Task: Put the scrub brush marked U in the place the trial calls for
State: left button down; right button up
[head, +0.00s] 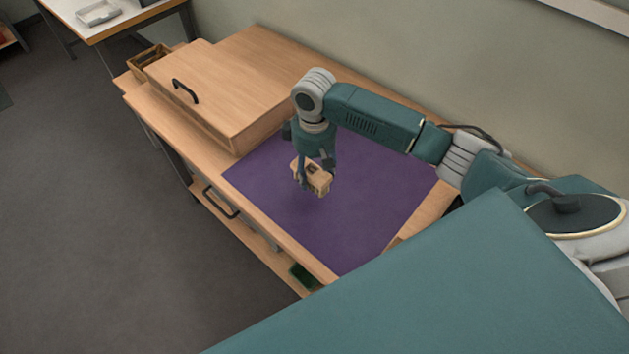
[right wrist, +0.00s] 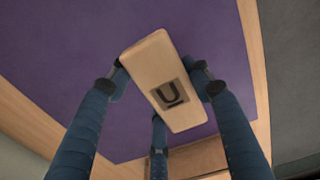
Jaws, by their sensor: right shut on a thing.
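The scrub brush marked U (right wrist: 160,72) is a pale wooden block with a dark U on its upper face, seen in the right wrist view. In the head view the brush (head: 317,179) hangs over the purple mat (head: 270,205). My right gripper (head: 313,172) is shut on the brush, its fingers on either side of the block; it also shows in the right wrist view (right wrist: 161,86). The bristles are hidden or too small to make out. My left gripper is not in view.
A wooden box with a black handle (head: 213,88) stands on the bench left of the mat. A small wooden crate (head: 150,57) sits behind it at the far left. A drawer handle (head: 221,204) is on the bench front. Much of the mat is clear.

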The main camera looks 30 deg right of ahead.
aim_at(314, 167)
notch_tip(314, 167, down, 4)
jog(key=shift+f, duration=0.1)
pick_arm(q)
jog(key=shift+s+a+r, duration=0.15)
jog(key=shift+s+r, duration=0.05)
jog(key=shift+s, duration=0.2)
pick_arm(e)
jog(key=shift+f, duration=0.4)
jog(key=o, duration=1.2)
jog(key=shift+f, duration=0.1)
jog(key=shift+o, duration=0.2)
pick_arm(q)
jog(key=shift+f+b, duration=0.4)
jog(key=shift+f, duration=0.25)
pick_arm(e)
notch_tip(314, 167, up, 12)
jog(key=shift+r, duration=0.15)
